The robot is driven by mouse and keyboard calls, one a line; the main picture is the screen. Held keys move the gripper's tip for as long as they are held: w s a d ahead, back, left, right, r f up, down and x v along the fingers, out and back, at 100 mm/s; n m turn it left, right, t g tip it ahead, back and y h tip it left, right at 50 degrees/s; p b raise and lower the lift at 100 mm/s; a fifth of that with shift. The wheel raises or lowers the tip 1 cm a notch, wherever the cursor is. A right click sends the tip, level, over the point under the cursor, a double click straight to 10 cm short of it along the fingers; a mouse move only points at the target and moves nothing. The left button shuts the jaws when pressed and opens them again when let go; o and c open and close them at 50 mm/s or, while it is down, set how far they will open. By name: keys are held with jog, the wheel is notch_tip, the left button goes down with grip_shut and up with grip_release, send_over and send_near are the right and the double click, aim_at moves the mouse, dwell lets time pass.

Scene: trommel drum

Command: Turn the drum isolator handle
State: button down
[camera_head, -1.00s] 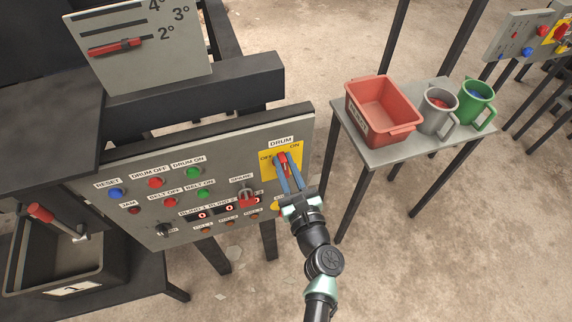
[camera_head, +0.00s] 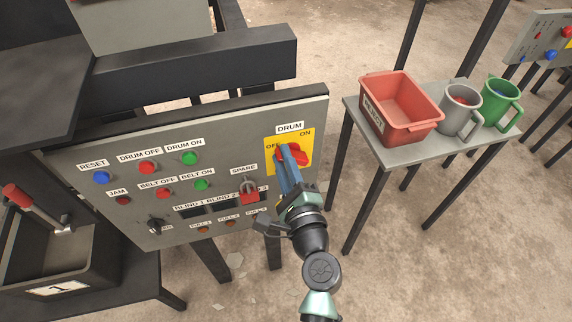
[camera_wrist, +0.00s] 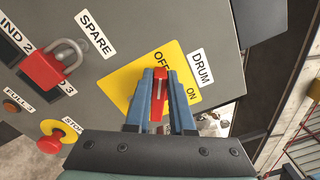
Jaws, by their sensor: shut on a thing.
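The drum isolator is a red handle (camera_head: 297,154) on a yellow plate (camera_head: 304,139) marked OFF and ON, under a DRUM label at the panel's upper right. My gripper (camera_head: 287,155) has its blue fingers on the handle and hides part of it in the head view. In the wrist view the red handle (camera_wrist: 157,90) shows between the two fingers (camera_wrist: 160,78), which are shut on it. There the OFF mark lies just beyond the fingertips and the ON mark is to their right. The handle's exact angle is hard to tell.
A red padlock (camera_wrist: 45,70) hangs at the SPARE switch, left of the gripper. A yellow-ringed stop button (camera_wrist: 50,142) is below it. Other buttons fill the grey panel (camera_head: 125,215). A side table (camera_head: 405,153) at right holds a red bin (camera_head: 408,105) and two mugs.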

jog(key=shift+a+f+n+b, duration=0.1)
jog(key=shift+f+n+b, duration=0.15)
jog(key=shift+n+b, duration=0.75)
jog(key=shift+a+f+n+b, duration=0.1)
jog(key=shift+f+n+b, duration=0.2)
jog(key=shift+n+b, duration=0.7)
jog(key=shift+f+n+b, duration=0.25)
jog(key=shift+n+b, duration=0.5)
jog(key=shift+n, duration=0.45)
jog(key=c, duration=0.8)
grip_release()
jog(key=shift+s, duration=0.2)
jog(key=shift+b+v, duration=1.2)
jog(key=shift+v, duration=5.15)
